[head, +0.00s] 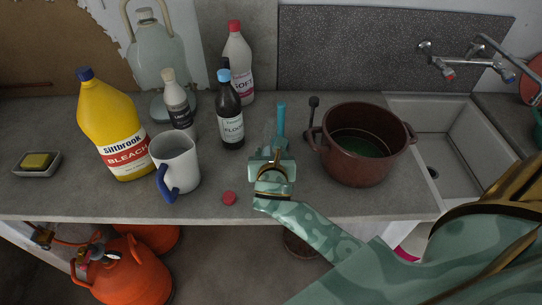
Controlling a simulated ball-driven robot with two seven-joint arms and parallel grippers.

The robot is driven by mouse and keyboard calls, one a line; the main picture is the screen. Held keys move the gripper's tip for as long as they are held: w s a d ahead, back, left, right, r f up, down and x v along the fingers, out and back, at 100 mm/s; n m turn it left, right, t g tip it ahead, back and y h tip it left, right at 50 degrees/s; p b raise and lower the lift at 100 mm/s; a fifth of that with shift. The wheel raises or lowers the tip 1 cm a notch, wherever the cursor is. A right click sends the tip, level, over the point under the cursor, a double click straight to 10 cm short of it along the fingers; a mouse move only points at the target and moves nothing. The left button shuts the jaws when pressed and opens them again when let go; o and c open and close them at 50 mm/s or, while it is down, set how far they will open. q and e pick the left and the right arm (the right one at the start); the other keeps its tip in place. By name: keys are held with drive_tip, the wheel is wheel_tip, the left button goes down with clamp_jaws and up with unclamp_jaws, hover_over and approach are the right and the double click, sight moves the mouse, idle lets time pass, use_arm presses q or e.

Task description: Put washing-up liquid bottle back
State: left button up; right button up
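No label I can read says washing-up liquid, so I cannot tell which bottle it is. A grey bottle with a whitish cap (177,103), a dark bottle with a blue cap (230,118) and a white bottle with a red cap (238,62) stand upright on the worktop. My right gripper (271,160) is over the worktop, left of the brown pot. A clear object (267,131) and a teal upright piece (281,120) show just beyond it, partly hidden. Whether the fingers hold anything is unclear. My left gripper is out of view.
A yellow bleach bottle (112,130), a white mug with a blue handle (177,160) and a soap dish (37,164) are on the left. A red cap-like piece (229,198) lies near the front edge. The brown pot (362,150) stands beside the sink (450,150).

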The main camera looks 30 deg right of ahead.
drive_tip(key=shift+f, duration=0.1)
drive_tip(key=o, duration=1.3)
drive_tip(key=shift+c, duration=0.2)
drive_tip(key=p+v, duration=0.1)
drive_tip(key=v, duration=1.1)
drive_tip(key=shift+s, duration=0.1)
